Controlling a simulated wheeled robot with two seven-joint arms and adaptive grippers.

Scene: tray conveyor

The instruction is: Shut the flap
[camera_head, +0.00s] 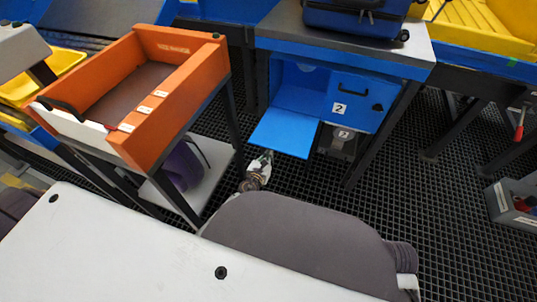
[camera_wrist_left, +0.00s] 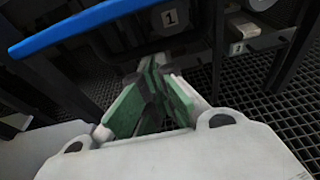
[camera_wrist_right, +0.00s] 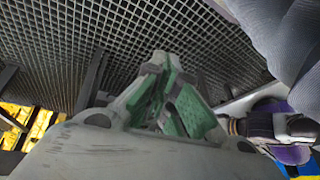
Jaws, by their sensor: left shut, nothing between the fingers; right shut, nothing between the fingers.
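The blue flap (camera_head: 285,132) hangs open, lying roughly level in front of the left compartment of the blue cabinet (camera_head: 300,92). My left gripper (camera_head: 263,158) is at the flap's front edge in the head view, shut and empty. In the left wrist view, the blue flap edge (camera_wrist_left: 80,28) runs above and to the left of the left gripper's closed green fingertips (camera_wrist_left: 155,80), which sit lower than it. I cannot tell whether they touch. My right gripper (camera_wrist_right: 165,95) is shut and empty over the floor grid in the right wrist view; the head view does not show it.
The door marked 2 (camera_head: 352,103) beside the opening is closed. A dark case (camera_head: 360,18) stands on the cabinet top. An orange tray stand (camera_head: 185,92) is at left, with a purple object (camera_head: 182,165) on its lower shelf. A grey bin (camera_head: 513,203) lies at right.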

